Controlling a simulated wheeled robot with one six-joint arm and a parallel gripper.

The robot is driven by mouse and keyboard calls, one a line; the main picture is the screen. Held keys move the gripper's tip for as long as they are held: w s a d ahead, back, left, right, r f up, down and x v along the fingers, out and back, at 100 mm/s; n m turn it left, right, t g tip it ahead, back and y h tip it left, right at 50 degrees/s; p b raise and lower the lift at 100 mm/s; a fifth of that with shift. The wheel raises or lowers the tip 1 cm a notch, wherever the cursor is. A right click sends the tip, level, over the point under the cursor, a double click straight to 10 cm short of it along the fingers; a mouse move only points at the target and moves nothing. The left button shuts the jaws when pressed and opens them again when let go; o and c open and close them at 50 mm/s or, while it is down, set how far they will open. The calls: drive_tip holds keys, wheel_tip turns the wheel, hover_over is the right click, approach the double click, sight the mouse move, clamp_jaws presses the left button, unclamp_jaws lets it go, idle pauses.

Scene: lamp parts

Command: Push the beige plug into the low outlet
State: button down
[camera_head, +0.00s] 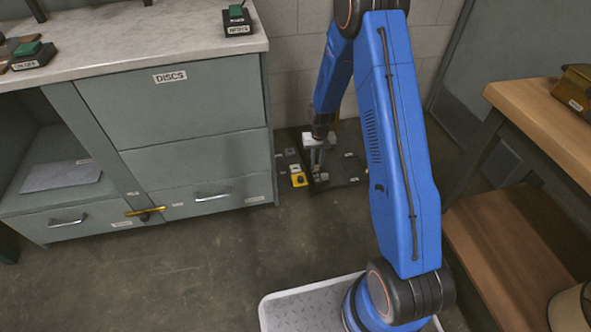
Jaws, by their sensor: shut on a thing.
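My gripper (318,160) is low near the floor, between the grey cabinet and the back wall, pointing down. It is shut on a small beige thing (321,178), which looks like the beige plug. The fingers and my blue arm hide much of it. A small yellow box (299,180) with a dark spot lies just left of the gripper. I cannot tell which of the small pieces there is the low outlet, nor whether the plug touches it.
A dark mat (349,172) with small labelled pieces lies around the gripper. The grey cabinet (190,130) stands close on the left, with a brass-coloured handle (145,211) sticking out. A wooden bench (545,110) with a lower shelf stands right. The floor in front is clear.

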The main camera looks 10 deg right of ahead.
drive_tip(key=m, duration=0.8)
drive_tip(key=shift+m, duration=0.4)
drive_tip(key=m, duration=0.3)
drive_tip(key=shift+m, duration=0.4)
drive_tip(key=m, duration=0.3)
drive_tip(key=shift+m, duration=0.4)
drive_tip(key=w+a, duration=0.5)
drive_tip(key=w, duration=0.3)
drive_tip(key=shift+a, duration=0.35)
idle(4.2)
